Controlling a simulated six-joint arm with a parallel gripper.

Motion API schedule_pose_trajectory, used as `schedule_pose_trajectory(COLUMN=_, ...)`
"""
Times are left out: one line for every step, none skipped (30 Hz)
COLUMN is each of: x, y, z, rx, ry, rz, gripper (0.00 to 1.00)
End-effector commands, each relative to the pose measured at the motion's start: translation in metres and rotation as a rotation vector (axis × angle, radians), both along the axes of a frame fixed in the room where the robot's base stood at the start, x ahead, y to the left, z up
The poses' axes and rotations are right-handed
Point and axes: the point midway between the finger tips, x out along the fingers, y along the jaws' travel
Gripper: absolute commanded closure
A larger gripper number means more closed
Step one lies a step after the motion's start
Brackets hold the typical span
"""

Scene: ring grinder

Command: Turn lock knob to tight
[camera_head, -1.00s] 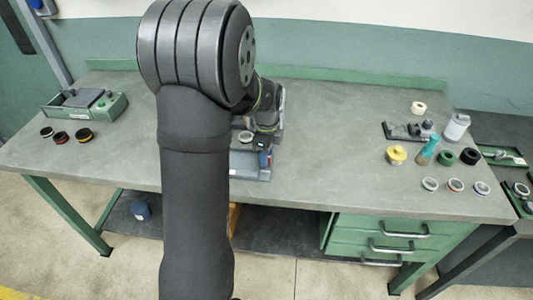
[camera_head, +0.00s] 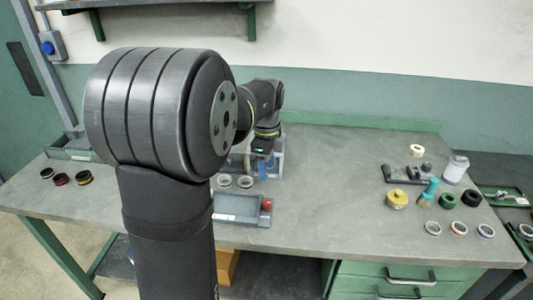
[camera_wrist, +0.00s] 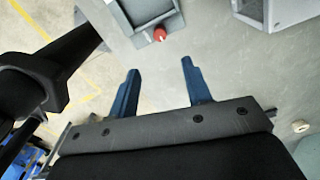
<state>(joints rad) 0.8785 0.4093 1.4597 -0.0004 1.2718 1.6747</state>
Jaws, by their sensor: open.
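A small red knob (camera_head: 267,205) sits at the right end of a shallow grey tray-like unit (camera_head: 238,219) on the bench; I cannot tell for sure that it is the lock knob, or how it is turned. In the wrist view the red knob (camera_wrist: 160,34) shows on the edge of the grey unit (camera_wrist: 133,12), ahead of my fingertips. My gripper (camera_wrist: 160,67) is open and empty, its two blue fingers apart and clear of the knob. In the head view my gripper (camera_head: 263,170) is small, behind the knob and in front of a grey machine frame (camera_head: 279,163).
Two pale rings (camera_head: 235,182) lie behind the grey unit. Several dark rings (camera_head: 61,179) lie at the left. A yellow pot (camera_head: 396,199), a white bottle (camera_head: 455,170) and more rings (camera_head: 459,229) stand at the right. The bench between is clear.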

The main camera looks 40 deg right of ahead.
Motion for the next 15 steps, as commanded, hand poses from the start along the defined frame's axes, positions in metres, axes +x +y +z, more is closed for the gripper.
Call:
schedule_pose_trajectory(x=0.000, y=-0.001, z=0.011, rx=-0.003, ry=-0.002, rz=0.000, gripper=0.55)
schedule_pose_trajectory(x=0.000, y=0.000, z=0.016, rx=-0.002, ry=-0.002, rz=0.000, gripper=0.55)
schedule_pose_trajectory(x=0.000, y=0.000, z=0.022, rx=-0.002, ry=-0.002, rz=0.000, gripper=0.55)
schedule_pose_trajectory(x=0.000, y=0.000, z=0.026, rx=-0.002, ry=-0.002, rz=0.000, gripper=0.55)
schedule_pose_trajectory(x=0.000, y=0.000, z=0.029, rx=-0.002, ry=-0.001, rz=0.000, gripper=0.55)
schedule_pose_trajectory(x=0.000, y=0.000, z=0.033, rx=-0.002, ry=-0.001, rz=0.000, gripper=0.55)
schedule_pose_trajectory(x=0.000, y=0.000, z=0.035, rx=-0.001, ry=-0.001, rz=0.000, gripper=0.55)
schedule_pose_trajectory(x=0.000, y=0.000, z=0.037, rx=0.000, ry=0.000, rz=0.000, gripper=0.55)
schedule_pose_trajectory(x=0.000, y=0.000, z=0.039, rx=0.000, ry=0.000, rz=0.000, gripper=0.55)
schedule_pose_trajectory(x=0.000, y=0.000, z=0.040, rx=0.000, ry=0.000, rz=0.000, gripper=0.55)
schedule_pose_trajectory(x=0.000, y=0.000, z=0.041, rx=0.000, ry=0.000, rz=0.000, gripper=0.55)
schedule_pose_trajectory(x=0.000, y=0.000, z=0.042, rx=0.000, ry=0.000, rz=0.000, gripper=0.55)
schedule_pose_trajectory(x=0.000, y=0.000, z=0.042, rx=0.000, ry=0.000, rz=0.000, gripper=0.55)
schedule_pose_trajectory(x=0.000, y=0.000, z=0.042, rx=0.000, ry=0.000, rz=0.000, gripper=0.55)
schedule_pose_trajectory(x=0.000, y=0.000, z=0.042, rx=0.000, ry=0.000, rz=0.000, gripper=0.55)
